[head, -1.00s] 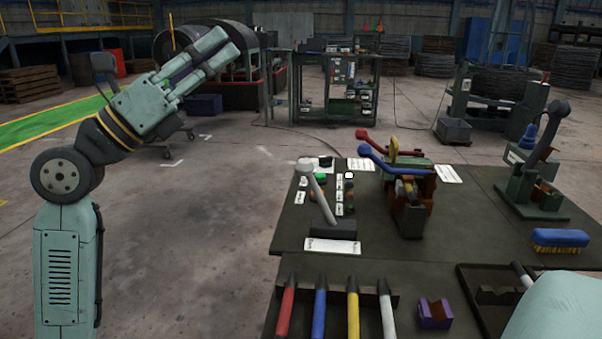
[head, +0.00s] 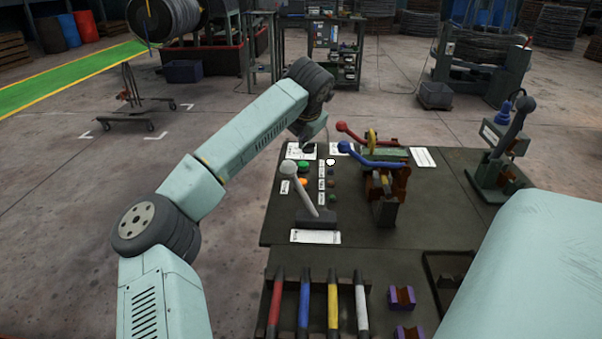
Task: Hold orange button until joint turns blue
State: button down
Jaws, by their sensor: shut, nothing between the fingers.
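The orange button (head: 301,182) is on the dark bench top, just below the green button (head: 302,164) and beside the grey lever's shaft. My arm reaches in from the lower left, and my gripper (head: 314,134) points down near the bench's back-left edge. It is shut and empty, above the buttons in the picture and apart from the orange one. Its fingertips are small and partly hidden by my wrist. The clamp fixture (head: 386,187), with a red lever (head: 355,134) and a blue lever (head: 372,160), stands to the right. I cannot make out a joint or its colour.
Coloured handles, including a yellow one (head: 333,305), lie in a rack at the front. A stand (head: 495,150) is at the back right.

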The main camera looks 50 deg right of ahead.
aim_at(304, 180)
jog(key=shift+f, duration=0.1)
jog(key=shift+f+b, duration=2.8)
jog(key=shift+f, duration=1.55)
jog(key=shift+f, duration=0.15)
jog(key=shift+f+b, duration=0.25)
jog(key=shift+b, duration=0.1)
jog(key=shift+f+b, duration=0.4)
jog(key=shift+f, duration=0.2)
dwell(0.6)
jog(key=shift+r+p, duration=0.55)
jog(key=shift+r, duration=0.45)
jog(key=shift+r+p, duration=1.5)
jog(key=shift+r, duration=1)
